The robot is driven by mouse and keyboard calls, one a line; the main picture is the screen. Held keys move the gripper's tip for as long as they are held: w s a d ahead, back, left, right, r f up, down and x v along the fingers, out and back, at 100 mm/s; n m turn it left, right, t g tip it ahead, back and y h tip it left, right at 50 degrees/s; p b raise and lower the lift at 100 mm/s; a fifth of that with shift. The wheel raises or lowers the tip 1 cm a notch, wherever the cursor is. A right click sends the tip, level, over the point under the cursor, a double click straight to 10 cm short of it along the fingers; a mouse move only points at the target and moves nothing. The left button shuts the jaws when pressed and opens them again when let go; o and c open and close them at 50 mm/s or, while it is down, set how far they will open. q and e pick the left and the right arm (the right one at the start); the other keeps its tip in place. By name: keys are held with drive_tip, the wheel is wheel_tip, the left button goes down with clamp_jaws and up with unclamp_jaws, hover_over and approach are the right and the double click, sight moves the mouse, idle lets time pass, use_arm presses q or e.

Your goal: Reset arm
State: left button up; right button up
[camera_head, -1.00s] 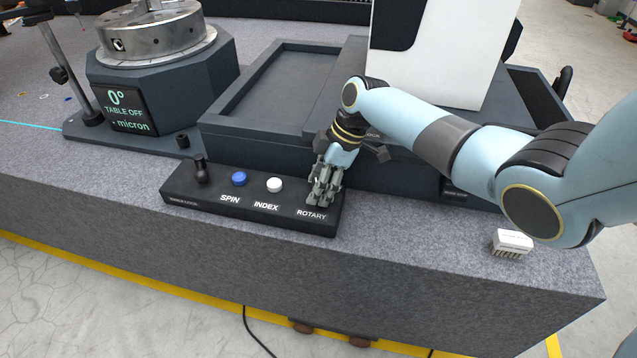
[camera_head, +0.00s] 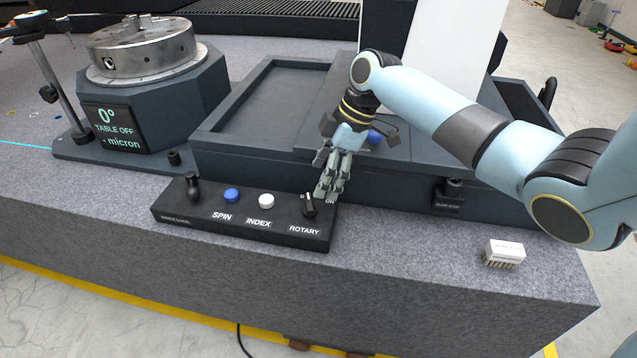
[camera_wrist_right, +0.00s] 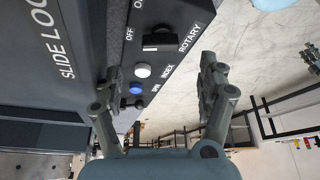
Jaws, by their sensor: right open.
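My right gripper (camera_head: 328,190) is just above and right of the black rotary knob (camera_head: 309,205) at the right end of the black control panel (camera_head: 245,228). In the right wrist view my right gripper (camera_wrist_right: 162,70) has its fingers spread with nothing between them. The rotary knob (camera_wrist_right: 162,40) shows beyond the fingertips there, apart from them. My right arm (camera_head: 430,100) reaches in from the right with its elbow bent. My left gripper is not in view.
The panel also has a blue spin button (camera_head: 231,195), a white index button (camera_head: 266,200) and a black lever (camera_head: 193,189). A display (camera_head: 113,128) reads "0° TABLE OFF" below the round metal table (camera_head: 143,48). A small white block (camera_head: 504,251) lies near the granite's front edge.

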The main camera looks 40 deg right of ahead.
idle(0.5)
drive_tip(key=shift+m+h, duration=0.5)
drive_tip(key=shift+m, duration=0.1)
drive_tip(key=s+a, duration=0.1)
drive_tip(key=s+f, duration=0.1)
drive_tip(key=s, duration=0.1)
drive_tip(key=s+a, duration=0.1)
drive_tip(key=s, duration=0.1)
drive_tip(key=shift+a+f, duration=0.3)
drive_tip(key=s+a+r+m+h, duration=0.1)
drive_tip(key=s+r+m, duration=0.2)
drive_tip(key=s, duration=0.4)
drive_tip(key=s+a+r+m+t+h, duration=0.1)
drive_tip(key=s+r+m+h, duration=0.2)
drive_tip(key=s, duration=0.4)
drive_tip(key=s+a+r+m, duration=0.2)
drive_tip(key=s+r+m, duration=0.15)
drive_tip(key=s, duration=0.25)
wheel_tip(320, 180, down, 30)
drive_tip(key=s+d+g+b, duration=0.1)
drive_tip(key=s+d+b, duration=0.1)
drive_tip(key=d+b, duration=0.1)
drive_tip(key=s+f+m+g+b, duration=0.1)
drive_tip(key=s+f+b, duration=0.1)
drive_tip(key=s+f, duration=1.6)
drive_tip(key=shift+s+d+f+b, duration=0.3)
drive_tip(key=shift+s+d+f, duration=0.05)
drive_tip(key=shift+d, duration=0.05)
